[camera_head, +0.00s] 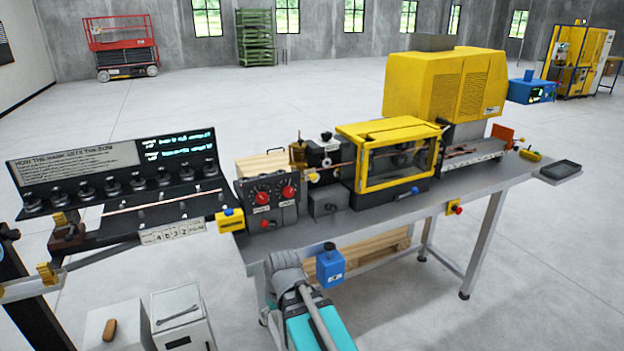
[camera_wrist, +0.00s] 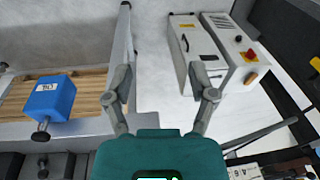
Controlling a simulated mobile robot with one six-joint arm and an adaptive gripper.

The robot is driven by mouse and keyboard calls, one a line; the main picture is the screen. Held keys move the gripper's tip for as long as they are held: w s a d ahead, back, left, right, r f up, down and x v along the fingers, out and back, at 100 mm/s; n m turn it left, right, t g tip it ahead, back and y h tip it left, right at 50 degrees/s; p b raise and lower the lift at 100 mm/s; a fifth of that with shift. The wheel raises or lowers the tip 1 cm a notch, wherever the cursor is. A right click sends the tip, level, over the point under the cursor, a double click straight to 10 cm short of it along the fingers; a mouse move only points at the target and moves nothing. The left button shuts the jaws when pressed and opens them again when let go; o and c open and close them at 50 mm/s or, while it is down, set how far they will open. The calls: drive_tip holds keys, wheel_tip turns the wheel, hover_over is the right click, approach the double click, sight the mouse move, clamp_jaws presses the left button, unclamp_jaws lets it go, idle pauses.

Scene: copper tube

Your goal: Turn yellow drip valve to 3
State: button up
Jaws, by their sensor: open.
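I cannot tell for sure which part is the yellow drip valve. A small yellow knob (camera_head: 313,177) sits at the front of the machine, left of the yellow guarded housing, and is too small to read. A brass-yellow fitting (camera_head: 298,154) stands just above and left of it. No number scale is legible on either. My gripper (camera_wrist: 160,78) is open and empty in the wrist view, its two grey fingers spread apart over the floor beside the bench. Neither yellow part is seen between the fingers. In the head view my fingertips cannot be made out.
A control box (camera_head: 268,203) with red knobs stands on the bench (camera_head: 345,220). A yellow guarded housing (camera_head: 395,160) is right of it. A blue box (camera_head: 330,267) hangs at the bench front, also in the wrist view (camera_wrist: 52,97). White cabinets (camera_head: 182,315) stand lower left.

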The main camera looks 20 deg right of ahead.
drive_tip(key=w+d+r+n+t+y, duration=0.1)
drive_tip(key=w+r+n+t+y, duration=0.25)
drive_tip(key=w, duration=0.65)
drive_tip(key=m+t+h+b, duration=0.15)
drive_tip(key=t+h, duration=0.25)
drive_tip(key=t, duration=1)
approach(314, 178)
drive_tip(key=s, duration=0.3)
drive_tip(key=shift+r+g, duration=0.15)
drive_tip(key=shift+g, duration=0.1)
drive_tip(key=shift+w, duration=0.1)
drive_tip(key=w, duration=1.3)
drive_tip(key=shift+w+a, duration=0.2)
drive_tip(key=shift+w, duration=0.1)
drive_tip(key=shift+c, duration=0.3)
clamp_jaws()
